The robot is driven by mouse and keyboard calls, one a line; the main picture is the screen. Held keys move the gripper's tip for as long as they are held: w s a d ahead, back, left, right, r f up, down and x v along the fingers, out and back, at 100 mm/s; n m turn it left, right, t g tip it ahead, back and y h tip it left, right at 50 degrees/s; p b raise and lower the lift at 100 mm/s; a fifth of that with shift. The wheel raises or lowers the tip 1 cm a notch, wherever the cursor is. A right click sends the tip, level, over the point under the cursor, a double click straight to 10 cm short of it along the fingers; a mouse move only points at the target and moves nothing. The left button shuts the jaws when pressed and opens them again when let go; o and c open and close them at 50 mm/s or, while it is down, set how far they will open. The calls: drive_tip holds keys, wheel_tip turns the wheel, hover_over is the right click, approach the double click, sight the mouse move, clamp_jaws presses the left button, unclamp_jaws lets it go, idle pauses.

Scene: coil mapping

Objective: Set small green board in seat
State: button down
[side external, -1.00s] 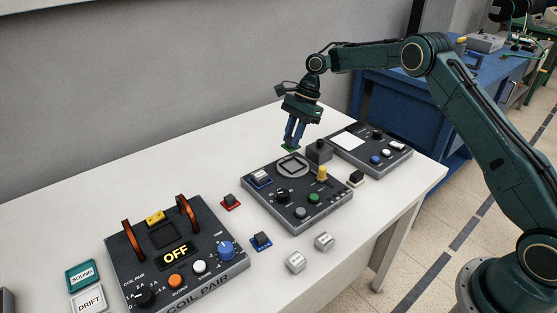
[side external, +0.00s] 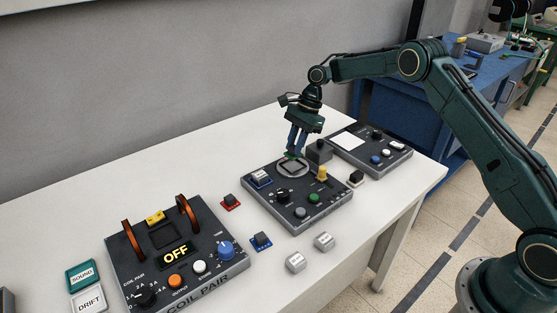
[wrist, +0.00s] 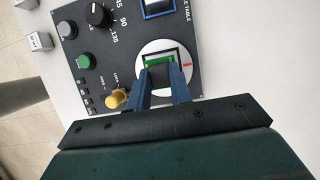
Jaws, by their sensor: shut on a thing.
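The small green board (wrist: 157,61) is between my fingertips, just above the round pale turntable with a square seat on the middle panel. In the wrist view the board overlaps the dark square outline of the seat (wrist: 184,52). My gripper (side external: 295,153) is shut on the board, fingers pointing down at the back edge of the round plate (side external: 293,168). A dark block between the fingers (wrist: 160,77) covers part of the board. I cannot tell whether the board touches the seat.
A grey block (side external: 319,151) stands close right of my gripper. A yellow knob (side external: 321,172) rises from the panel. A red board (side external: 230,202) and a blue board (side external: 261,241) lie on the table.

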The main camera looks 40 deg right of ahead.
drive_tip(key=shift+f, duration=1.35)
drive_tip(key=shift+f, duration=0.5)
idle(1.3)
drive_tip(key=c, duration=0.7)
unclamp_jaws()
drive_tip(key=shift+r, duration=0.15)
drive_tip(key=shift+r, duration=3.3)
drive_tip(key=shift+r, duration=0.1)
